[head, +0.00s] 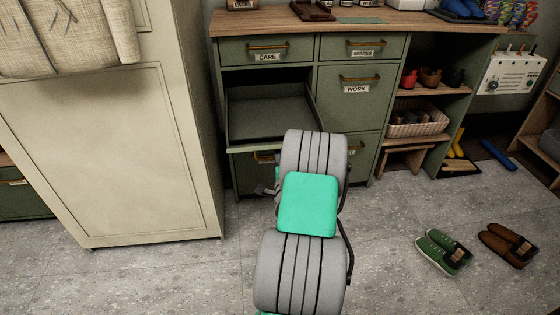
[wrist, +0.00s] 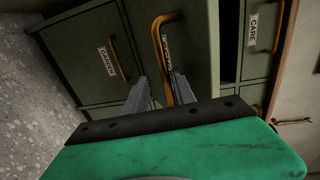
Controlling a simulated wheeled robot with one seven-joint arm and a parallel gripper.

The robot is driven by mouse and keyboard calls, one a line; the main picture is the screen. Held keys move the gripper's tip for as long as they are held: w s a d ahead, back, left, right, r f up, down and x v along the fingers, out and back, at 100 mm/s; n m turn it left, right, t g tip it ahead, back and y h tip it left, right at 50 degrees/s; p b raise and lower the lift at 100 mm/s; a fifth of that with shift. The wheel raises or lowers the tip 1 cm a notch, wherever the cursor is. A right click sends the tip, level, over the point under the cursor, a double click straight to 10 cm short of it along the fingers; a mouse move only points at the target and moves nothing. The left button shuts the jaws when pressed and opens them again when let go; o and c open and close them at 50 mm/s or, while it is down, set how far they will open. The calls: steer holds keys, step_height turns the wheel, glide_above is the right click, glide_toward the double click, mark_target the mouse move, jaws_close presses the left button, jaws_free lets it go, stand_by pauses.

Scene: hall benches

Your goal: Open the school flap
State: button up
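The school flap (head: 268,118) is the green front at the left of the cabinet, under the CARE drawer. It is tilted out and down, showing its inner face and a dark opening above it. In the wrist view its outer face (wrist: 202,62) carries a brass handle (wrist: 160,45) and a label mostly hidden behind the handle. My gripper (wrist: 161,76) is at this handle, with its two grey fingers apart. The lower end of the handle shows between them, with no clear contact.
The CARE drawer (head: 267,50), SPARES drawer (head: 360,46) and WORK front (head: 348,98) are shut. A tall cream cabinet (head: 120,150) stands close on the left. Green shoes (head: 443,252) and brown shoes (head: 508,245) lie on the floor at right.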

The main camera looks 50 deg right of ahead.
steer(key=shift+r, duration=0.15)
steer(key=v, duration=0.7)
steer(key=shift+s+a, duration=0.25)
steer(key=shift+s, duration=0.05)
